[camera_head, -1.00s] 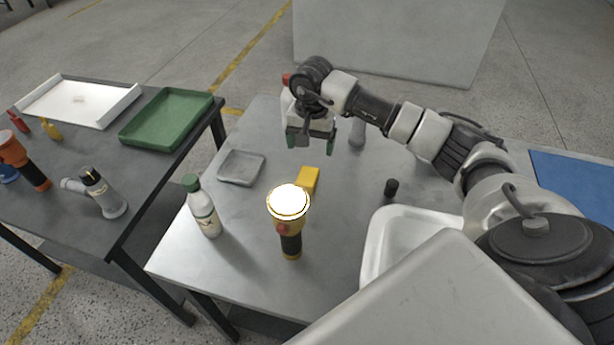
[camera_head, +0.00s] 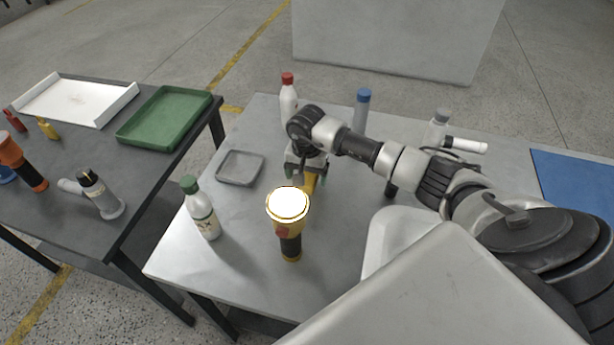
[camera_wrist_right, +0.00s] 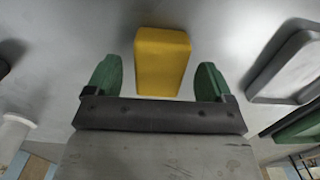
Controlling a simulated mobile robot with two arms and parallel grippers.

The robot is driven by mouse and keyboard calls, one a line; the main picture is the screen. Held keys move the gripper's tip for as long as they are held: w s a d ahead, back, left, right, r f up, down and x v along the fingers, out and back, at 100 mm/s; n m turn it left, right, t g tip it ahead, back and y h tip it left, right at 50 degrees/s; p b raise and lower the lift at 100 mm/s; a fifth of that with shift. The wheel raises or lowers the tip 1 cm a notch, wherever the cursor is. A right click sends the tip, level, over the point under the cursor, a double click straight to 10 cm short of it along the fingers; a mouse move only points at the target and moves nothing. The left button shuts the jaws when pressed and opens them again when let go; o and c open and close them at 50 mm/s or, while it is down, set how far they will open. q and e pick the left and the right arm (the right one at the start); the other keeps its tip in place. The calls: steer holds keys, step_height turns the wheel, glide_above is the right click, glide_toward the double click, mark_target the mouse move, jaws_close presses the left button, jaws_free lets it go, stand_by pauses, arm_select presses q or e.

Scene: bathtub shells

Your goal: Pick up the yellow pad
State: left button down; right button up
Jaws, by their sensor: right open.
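The yellow pad (camera_wrist_right: 162,62) is a small block lying on the grey metal table. In the right wrist view it sits between and just ahead of the two green fingertips, with a gap on each side. In the head view the yellow pad (camera_head: 311,183) shows partly, behind the flashlight and under my right gripper (camera_head: 305,176). My right gripper (camera_wrist_right: 158,80) is open and empty, low over the pad. My left gripper is not in view.
A yellow flashlight (camera_head: 290,240) stands close in front of the pad. A green-capped bottle (camera_head: 203,212) and a grey tray (camera_head: 240,180) are to the left. A red-capped bottle (camera_head: 288,103) and blue-capped bottle (camera_head: 361,112) stand behind. A white basin (camera_head: 378,245) is at right.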

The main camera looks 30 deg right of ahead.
mark_target(311, 176)
steer(key=shift+f, duration=0.6)
steer(key=c, duration=1)
steer(key=shift+r, duration=0.2)
steer(key=shift+r, duration=0.25)
steer(key=r, duration=0.1)
steer(key=r+b, duration=0.1)
steer(key=r, duration=0.1)
steer(key=shift+s+d+r, duration=0.3)
steer(key=shift+d, duration=0.1)
steer(key=s+d+r+b, duration=0.2)
steer(key=s+d+r, duration=0.4)
steer(key=s, duration=0.3)
steer(key=shift+r, duration=0.3)
